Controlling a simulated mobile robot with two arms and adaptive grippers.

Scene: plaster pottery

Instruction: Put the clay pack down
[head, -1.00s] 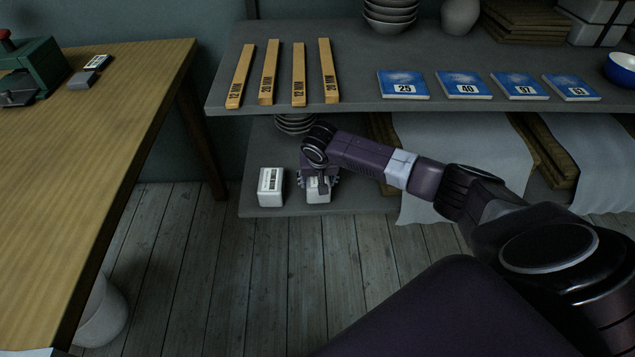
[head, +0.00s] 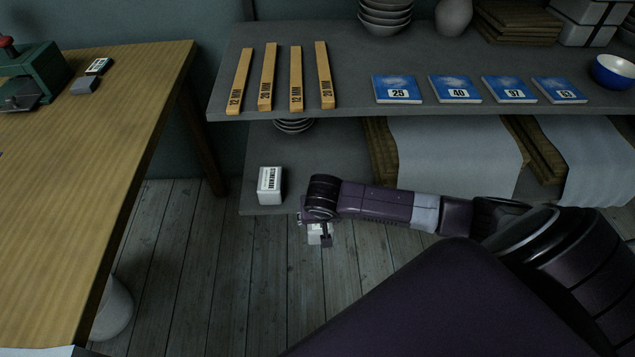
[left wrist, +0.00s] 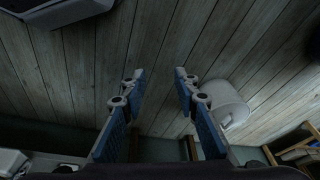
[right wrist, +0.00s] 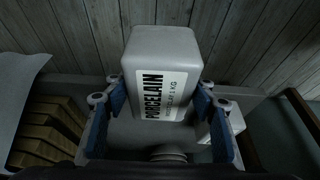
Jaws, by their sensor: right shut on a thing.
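My right gripper (right wrist: 160,86) is shut on a white clay pack (right wrist: 178,48) whose label reads PORCELAIN, with a blue-padded finger on each side. In the head view the pack (head: 314,237) is partly hidden under the right gripper (head: 319,232). It is held in front of the lower shelf's edge, over the floor. A second white clay pack (head: 270,186), seemingly labelled stoneware, stands on the lower shelf (head: 262,209). My left gripper (left wrist: 159,78) is open and empty above the plank floor; it is outside the head view.
A wooden table (head: 120,160) stands at the left with a green machine (head: 35,80) and small boxes on it. The upper shelf (head: 350,98) holds wooden strips, blue numbered packs and bowls. Draped boards (head: 455,155) fill the lower shelf's right. A pale bin (left wrist: 225,102) stands on the floor.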

